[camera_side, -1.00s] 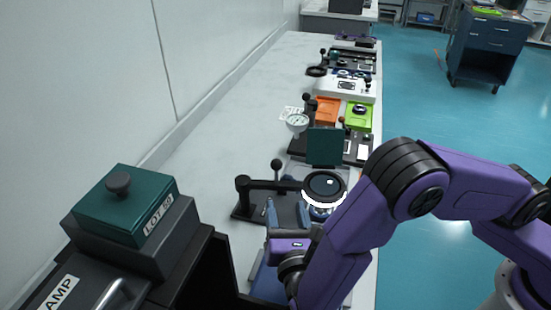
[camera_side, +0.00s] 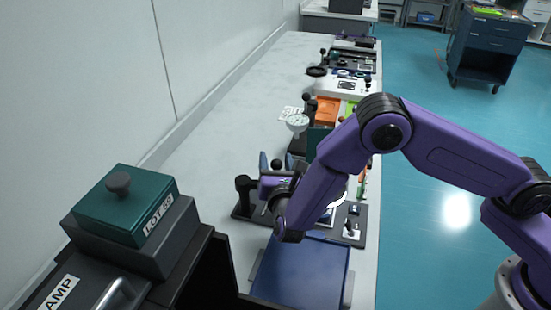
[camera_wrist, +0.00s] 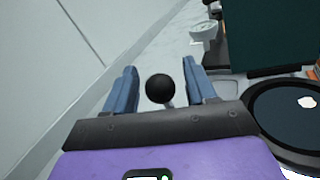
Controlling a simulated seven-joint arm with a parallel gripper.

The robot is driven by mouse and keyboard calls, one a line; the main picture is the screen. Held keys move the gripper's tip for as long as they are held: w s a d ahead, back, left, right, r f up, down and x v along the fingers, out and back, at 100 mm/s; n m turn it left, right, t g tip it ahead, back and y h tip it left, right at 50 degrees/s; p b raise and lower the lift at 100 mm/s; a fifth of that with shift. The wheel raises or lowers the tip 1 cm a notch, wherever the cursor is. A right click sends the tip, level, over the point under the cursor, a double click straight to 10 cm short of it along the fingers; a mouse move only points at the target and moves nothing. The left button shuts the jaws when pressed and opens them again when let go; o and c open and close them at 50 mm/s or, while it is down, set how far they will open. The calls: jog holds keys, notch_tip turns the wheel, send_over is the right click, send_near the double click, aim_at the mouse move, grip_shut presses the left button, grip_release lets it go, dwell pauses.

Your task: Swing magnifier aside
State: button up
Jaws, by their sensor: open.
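The magnifier is a round dark lens (camera_wrist: 288,115) on a black swing arm. Its upright post (camera_side: 243,195) stands on a dark base at the left of the bench, and my arm hides the lens in the side view. Its black ball knob (camera_wrist: 160,88) lies between the two blue fingers of my gripper (camera_wrist: 159,66), with a gap on each side. In the side view my gripper (camera_side: 276,158) is open around the knob (camera_side: 276,164), holding nothing.
A dark green upright panel (camera_wrist: 265,35) stands just beyond the lens. A white dial gauge (camera_side: 297,122) is behind it. A blue tray (camera_side: 300,275) lies in front. The bench along the wall (camera_side: 215,145) is clear.

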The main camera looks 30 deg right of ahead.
jog(key=shift+w+d, duration=0.3)
jog(key=shift+w, duration=0.35)
grip_shut()
jog(key=shift+s+a, duration=0.1)
jog(key=s+a+m+g+h, duration=0.4)
jog(key=s+m+g+h, duration=0.1)
jog(key=m+g+h, duration=0.4)
jog(key=shift+a+g+h, duration=0.2)
jog(key=shift+g+h, duration=0.3)
jog(key=shift+h, duration=0.1)
jog(key=shift+m, duration=0.3)
